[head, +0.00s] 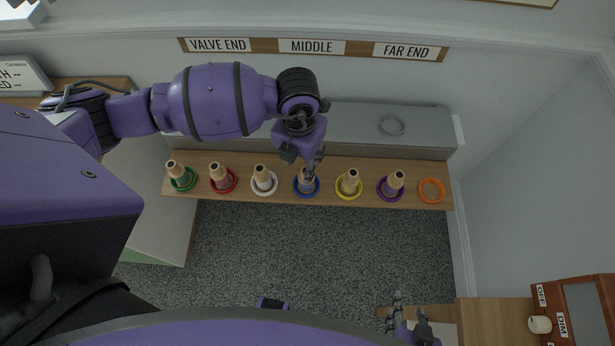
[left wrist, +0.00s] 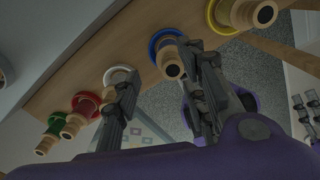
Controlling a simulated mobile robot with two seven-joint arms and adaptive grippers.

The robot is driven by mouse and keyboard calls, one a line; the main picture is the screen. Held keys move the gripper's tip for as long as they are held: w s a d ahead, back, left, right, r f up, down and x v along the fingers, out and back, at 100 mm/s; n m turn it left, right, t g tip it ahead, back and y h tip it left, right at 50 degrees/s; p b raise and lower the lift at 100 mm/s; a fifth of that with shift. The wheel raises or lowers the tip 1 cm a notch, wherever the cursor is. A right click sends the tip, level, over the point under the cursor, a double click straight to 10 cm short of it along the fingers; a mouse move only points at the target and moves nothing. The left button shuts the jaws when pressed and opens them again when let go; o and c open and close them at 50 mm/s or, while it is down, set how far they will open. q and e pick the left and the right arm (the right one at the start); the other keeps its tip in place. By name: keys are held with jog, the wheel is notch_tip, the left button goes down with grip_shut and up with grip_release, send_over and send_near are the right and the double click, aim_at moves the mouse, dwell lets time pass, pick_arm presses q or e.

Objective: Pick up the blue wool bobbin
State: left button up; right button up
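The blue wool bobbin (head: 306,186) is a pale wooden spool in a blue ring on the wooden shelf, in the middle of a row. My left gripper (head: 311,163) is above and close behind it, partly covering it. In the left wrist view the blue bobbin (left wrist: 168,60) shows beyond the fingers, nearer the right one. My left gripper (left wrist: 165,85) has its fingers spread, with nothing held between them. I cannot tell whether a finger touches the bobbin. My right gripper (head: 411,312) is low at the right, fingers apart and empty, far from the shelf.
White (head: 263,181) and yellow (head: 349,184) bobbins flank the blue one closely. Red (head: 222,178), green (head: 180,176) and purple (head: 392,186) ones stand further along. An orange ring (head: 431,190) at the right end is empty. A grey ledge (head: 360,122) lies behind the shelf.

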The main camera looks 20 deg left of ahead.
aim_at(303, 169)
pick_arm(q)
jog(key=f, duration=0.5)
jog(key=shift+s+d+f, duration=0.1)
jog(key=shift+d+f, duration=0.15)
jog(key=shift+d, duration=0.05)
grip_shut()
jog(key=shift+r, duration=0.15)
